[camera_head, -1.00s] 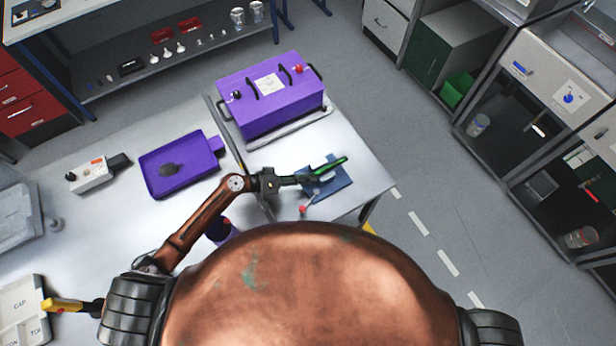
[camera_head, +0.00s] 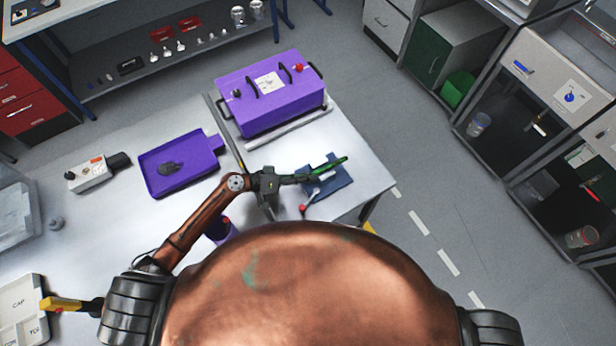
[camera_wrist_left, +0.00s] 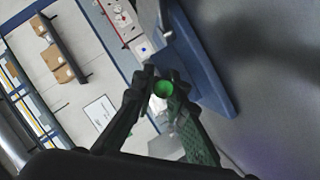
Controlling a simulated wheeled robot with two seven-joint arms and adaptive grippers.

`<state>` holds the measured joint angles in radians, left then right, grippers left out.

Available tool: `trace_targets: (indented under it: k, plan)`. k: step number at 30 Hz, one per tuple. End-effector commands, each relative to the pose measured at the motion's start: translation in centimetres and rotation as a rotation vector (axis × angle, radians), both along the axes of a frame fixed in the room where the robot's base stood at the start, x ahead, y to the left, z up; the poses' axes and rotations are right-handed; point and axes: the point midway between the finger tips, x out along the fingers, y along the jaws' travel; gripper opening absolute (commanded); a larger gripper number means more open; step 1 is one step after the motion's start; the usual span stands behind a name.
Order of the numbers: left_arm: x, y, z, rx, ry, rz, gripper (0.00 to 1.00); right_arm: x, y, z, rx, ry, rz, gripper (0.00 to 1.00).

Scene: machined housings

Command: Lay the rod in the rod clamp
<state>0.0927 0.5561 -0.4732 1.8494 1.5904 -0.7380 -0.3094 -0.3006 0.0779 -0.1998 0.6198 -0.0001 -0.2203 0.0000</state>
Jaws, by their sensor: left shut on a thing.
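The green rod (camera_head: 334,164) is held in my left gripper (camera_head: 301,178), which is shut on it near one end. The rod's far end sticks out to the upper right over the blue rod clamp (camera_head: 338,183). The clamp stands on the right table and has a lever with a red ball (camera_head: 303,208). In the left wrist view the rod (camera_wrist_left: 163,89) shows end-on between the fingers, with a blue part of the clamp (camera_wrist_left: 201,62) close by on the right. I cannot tell whether rod and clamp touch. My right gripper is out of view.
A purple case (camera_head: 270,92) with black handles stands behind the clamp. A purple tray (camera_head: 182,183) with a dark item lies on the left table, beside a gap between tables. A white device (camera_head: 90,176) lies farther left. The right table's front is mostly clear.

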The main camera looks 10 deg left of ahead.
Motion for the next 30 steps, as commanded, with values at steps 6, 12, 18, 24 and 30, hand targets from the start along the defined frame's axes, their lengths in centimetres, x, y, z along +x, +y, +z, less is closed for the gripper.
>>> trace_targets:
  k: [6,12,18,24,30]
  plan:
    - [0.0,0.0,0.0,-0.001,0.0,0.001,0.26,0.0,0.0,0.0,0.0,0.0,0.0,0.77]
    - [0.0,0.0,0.0,-0.001,0.0,0.001,0.33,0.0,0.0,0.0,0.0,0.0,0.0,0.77]
    - [0.0,0.2,0.0,0.001,0.0,0.001,0.33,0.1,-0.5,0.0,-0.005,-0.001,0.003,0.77]
    - [-0.8,2.2,0.6,0.003,0.0,0.001,0.33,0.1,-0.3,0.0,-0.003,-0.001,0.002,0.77]
    - [-2.1,6.1,1.7,0.004,0.001,0.002,0.33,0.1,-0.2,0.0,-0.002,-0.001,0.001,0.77]
